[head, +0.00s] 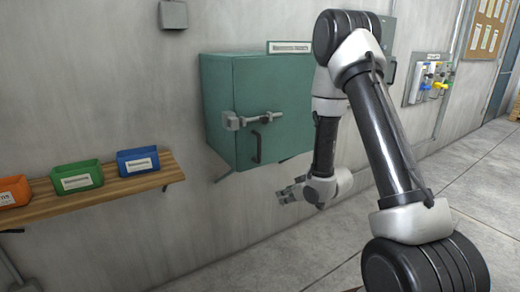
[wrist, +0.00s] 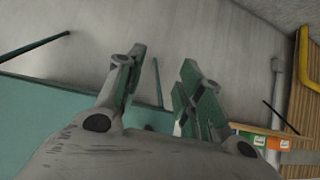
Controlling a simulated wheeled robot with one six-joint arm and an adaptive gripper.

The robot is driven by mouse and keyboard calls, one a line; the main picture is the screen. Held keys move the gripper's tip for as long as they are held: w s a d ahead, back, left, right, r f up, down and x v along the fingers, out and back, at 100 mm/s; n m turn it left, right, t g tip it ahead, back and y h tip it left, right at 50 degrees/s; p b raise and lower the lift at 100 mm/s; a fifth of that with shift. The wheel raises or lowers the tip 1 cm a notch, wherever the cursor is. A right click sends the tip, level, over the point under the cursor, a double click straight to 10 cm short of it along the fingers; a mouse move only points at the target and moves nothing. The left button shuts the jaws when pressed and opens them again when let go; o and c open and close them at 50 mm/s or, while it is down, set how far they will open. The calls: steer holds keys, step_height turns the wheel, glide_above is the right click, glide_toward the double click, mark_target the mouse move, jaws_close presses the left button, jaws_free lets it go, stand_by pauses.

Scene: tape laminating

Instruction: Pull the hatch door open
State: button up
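The hatch is a green box-shaped cabinet (head: 285,95) on the grey wall in the head view. Its door looks closed. A grey lever latch (head: 252,119) lies across the left part of its front, and a dark upright pull handle (head: 256,147) sits below the latch. My gripper (head: 283,193) is below the cabinet, right of the handle and apart from it, pointing left. In the wrist view my gripper (wrist: 160,72) has its two fingers spread with nothing seen between them. The cabinet's green surface (wrist: 50,125) shows at left there; the pull handle cannot be made out.
A wooden shelf (head: 120,190) at left holds an orange bin (head: 14,192), a green bin (head: 77,177) and a blue bin (head: 138,161). A grey panel with coloured fittings (head: 428,80) is on the wall at right. The floor (head: 300,240) in front is clear.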

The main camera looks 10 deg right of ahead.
step_height(320, 180, up, 4)
steer(key=w+a+t+y, duration=0.2)
steer(key=w, duration=0.1)
steer(key=n+t+y, duration=0.1)
steer(key=t+y, duration=0.2)
steer(key=t, duration=0.1)
glide_toward(259, 159)
step_height(259, 159, up, 4)
steer(key=w+a, duration=0.1)
steer(key=w, duration=0.2)
steer(key=shift+x, duration=3.7)
jaws_close()
